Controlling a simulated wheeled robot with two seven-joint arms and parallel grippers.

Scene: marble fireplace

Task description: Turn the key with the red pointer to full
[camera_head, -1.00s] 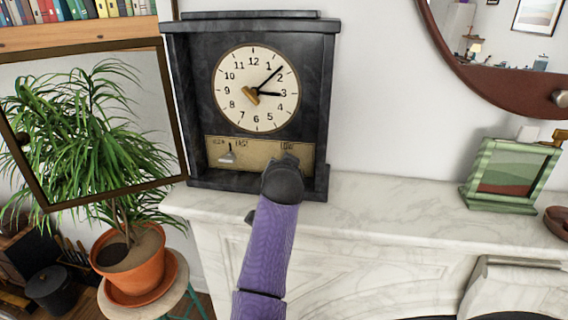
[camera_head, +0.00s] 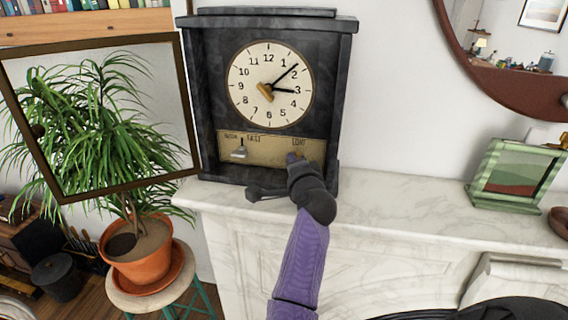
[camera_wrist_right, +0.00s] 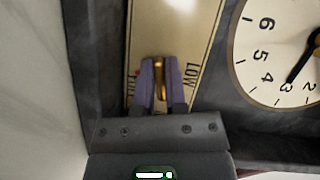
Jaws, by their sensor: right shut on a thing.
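The black clock (camera_head: 205,100) stands on the marble mantel with its round white dial (camera_head: 250,75). Below the dial is a brass plate (camera_head: 270,150) with printed labels. My right gripper (camera_head: 294,158) is at the plate's right part, near the "LOW" label. In the wrist view its purple fingers (camera_wrist_right: 160,82) are shut on a thin brass key (camera_wrist_right: 160,66), mostly hidden between them. "LOW" reads to the right of the fingers and a partly hidden "FULL" to the left. I cannot make out the red pointer clearly. My left gripper is out of view.
A silver lever (camera_head: 240,150) sits at the plate's left. A gold piece (camera_head: 265,91) is at the dial's centre. The clock's framed glass door (camera_head: 182,110) hangs open to the left, before a potted plant (camera_head: 140,255). A green frame (camera_head: 505,175) stands right; bare mantel lies between.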

